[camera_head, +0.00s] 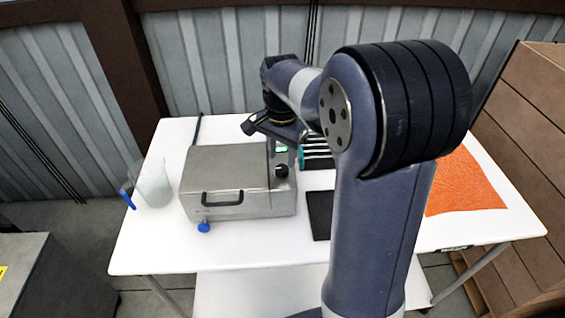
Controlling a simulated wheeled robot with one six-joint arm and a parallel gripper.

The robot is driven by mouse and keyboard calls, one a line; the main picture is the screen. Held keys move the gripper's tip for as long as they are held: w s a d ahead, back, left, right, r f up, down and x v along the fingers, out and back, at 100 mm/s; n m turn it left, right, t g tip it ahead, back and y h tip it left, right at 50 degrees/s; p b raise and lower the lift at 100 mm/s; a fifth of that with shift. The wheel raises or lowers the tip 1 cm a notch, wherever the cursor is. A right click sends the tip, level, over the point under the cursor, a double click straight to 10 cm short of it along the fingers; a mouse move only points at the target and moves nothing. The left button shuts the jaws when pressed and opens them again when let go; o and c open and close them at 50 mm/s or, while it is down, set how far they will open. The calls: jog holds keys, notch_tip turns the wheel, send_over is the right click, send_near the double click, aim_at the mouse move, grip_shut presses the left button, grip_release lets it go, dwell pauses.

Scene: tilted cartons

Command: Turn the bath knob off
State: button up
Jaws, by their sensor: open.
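The bath is a grey metal box (225,186) with a closed lid and a dark handle, standing on the white table. A round black knob (282,171) is on its right part. A blue knob (204,227) sticks out low at its front. My gripper (281,157) points down just above and behind the black knob, and is open and empty. I cannot tell whether its fingertips touch the knob. The knob's pointer setting is too small to read.
A translucent jug (155,183) with a blue part stands left of the bath. A rack (317,152) is behind my arm. A black mat (319,214) lies right of the bath, and an orange mat (466,185) lies farther right. My arm hides the table's middle.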

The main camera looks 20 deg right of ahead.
aim_at(282, 168)
jog(key=shift+f, duration=2.1)
jog(key=shift+c, duration=0.2)
jog(key=c, duration=0.7)
